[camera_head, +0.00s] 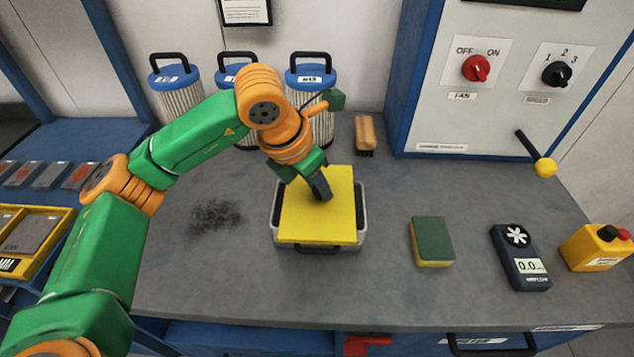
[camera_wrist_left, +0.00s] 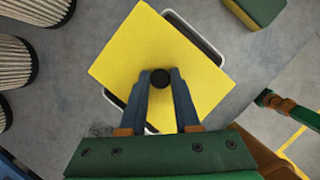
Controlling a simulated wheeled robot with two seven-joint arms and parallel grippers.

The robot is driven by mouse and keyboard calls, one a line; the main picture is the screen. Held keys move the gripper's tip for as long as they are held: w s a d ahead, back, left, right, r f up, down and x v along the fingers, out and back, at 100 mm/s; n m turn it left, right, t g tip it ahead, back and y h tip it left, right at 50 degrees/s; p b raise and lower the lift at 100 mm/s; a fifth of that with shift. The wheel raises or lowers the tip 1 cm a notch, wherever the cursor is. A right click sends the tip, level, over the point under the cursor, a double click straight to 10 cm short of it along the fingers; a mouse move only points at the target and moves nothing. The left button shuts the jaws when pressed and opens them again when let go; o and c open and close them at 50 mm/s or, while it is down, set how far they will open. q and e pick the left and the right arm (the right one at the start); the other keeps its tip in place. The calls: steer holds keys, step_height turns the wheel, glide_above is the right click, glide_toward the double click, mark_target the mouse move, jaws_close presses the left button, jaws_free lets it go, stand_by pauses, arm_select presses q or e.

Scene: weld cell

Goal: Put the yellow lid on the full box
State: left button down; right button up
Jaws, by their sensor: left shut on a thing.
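The yellow lid (camera_head: 322,215) is a flat square plate over the grey box (camera_head: 363,238) in the middle of the bench. My left gripper (camera_head: 322,192) is shut on the lid's dark knob (camera_wrist_left: 160,78). I cannot tell whether lid and rim touch. A green part with a dark tip, which looks like my right gripper (camera_wrist_left: 270,98), shows at the right edge of that view.
A green and yellow sponge (camera_head: 432,241), a dark meter (camera_head: 520,257) and a yellow case (camera_head: 596,247) lie to the right. Filter cartridges (camera_head: 311,97) and a brush (camera_head: 365,133) stand behind. A control cabinet (camera_head: 490,90) rises at the back right. Bench left of the box holds only a dark smudge.

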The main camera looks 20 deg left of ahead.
stand_by(0.6)
stand_by(0.3)
arm_select(q)
steer(key=shift+c, duration=0.3)
jaws_free()
steer(key=shift+r, duration=0.1)
step_height(320, 180, up, 7)
steer(key=p, duration=0.5)
steer(key=shift+c, duration=0.3)
jaws_close()
